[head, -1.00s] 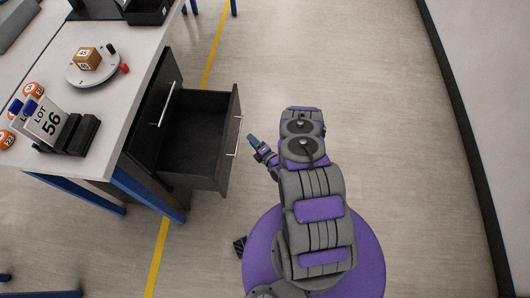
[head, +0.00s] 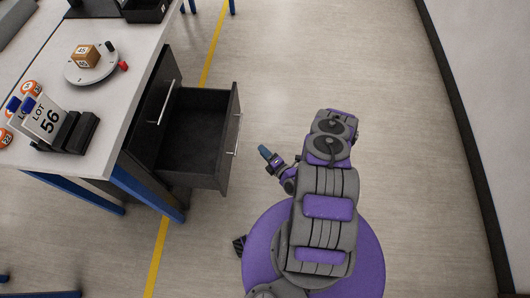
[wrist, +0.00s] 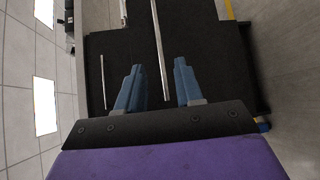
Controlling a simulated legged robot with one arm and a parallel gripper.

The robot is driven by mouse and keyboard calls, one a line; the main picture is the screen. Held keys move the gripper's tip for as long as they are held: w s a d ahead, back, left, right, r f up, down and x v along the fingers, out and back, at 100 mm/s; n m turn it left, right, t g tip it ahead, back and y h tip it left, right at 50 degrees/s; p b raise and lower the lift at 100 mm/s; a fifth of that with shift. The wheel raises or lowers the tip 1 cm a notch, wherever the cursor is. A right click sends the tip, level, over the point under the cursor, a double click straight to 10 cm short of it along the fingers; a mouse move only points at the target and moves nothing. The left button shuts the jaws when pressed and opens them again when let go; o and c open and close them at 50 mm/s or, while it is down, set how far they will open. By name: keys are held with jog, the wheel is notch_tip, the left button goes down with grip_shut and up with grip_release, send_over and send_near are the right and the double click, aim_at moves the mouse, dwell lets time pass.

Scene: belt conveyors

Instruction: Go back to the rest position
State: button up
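My gripper (head: 265,153) is in the head view, over the floor just right of the open drawer and apart from it. In the wrist view its two blue fingers (wrist: 158,88) stand apart with nothing between them, so it is open and empty. The open drawer (head: 197,140) is black, with a light bar handle (head: 238,133), and looks empty inside. My purple and grey arm is folded above my round purple base.
The workbench (head: 110,95) at left carries a round turntable (head: 91,68) with a cardboard box (head: 85,56), a "LOT 56" card (head: 46,118) and several orange numbered discs. A closed drawer front (head: 158,95) is beside the open drawer. The floor (head: 390,90) on the right is clear up to the wall.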

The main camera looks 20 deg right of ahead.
jog(key=shift+d, duration=0.1)
dwell(0.4)
jog(key=w+d+r+m+g, duration=0.2)
jog(key=w+r+g, duration=0.3)
jog(key=w+r, duration=0.45)
notch_tip(320, 180, up, 15)
jog(key=m+g+h, duration=0.4)
jog(key=m+g, duration=0.1)
jog(key=m, duration=0.1)
jog(key=s+a+r+m+g, duration=0.2)
jog(key=s+r+m, duration=0.2)
jog(key=s+r, duration=0.35)
jog(key=s+a+r+m+g+h, duration=0.1)
jog(key=s+a+r+m+g, duration=0.15)
jog(key=s+r, duration=0.55)
jog(key=s+a+r+m+g, duration=0.1)
jog(key=s+a+r+m, duration=0.1)
jog(key=s+r+m, duration=0.5)
jog(key=s+a+r+g, duration=0.1)
jog(key=s+a, duration=0.1)
jog(key=s, duration=0.6)
jog(key=s+a+r+g, duration=0.1)
jog(key=s+a, duration=0.1)
jog(key=s, duration=0.6)
jog(key=shift+r+m+y, duration=0.35)
jog(key=shift+m+y, duration=0.05)
jog(key=shift+m, duration=0.05)
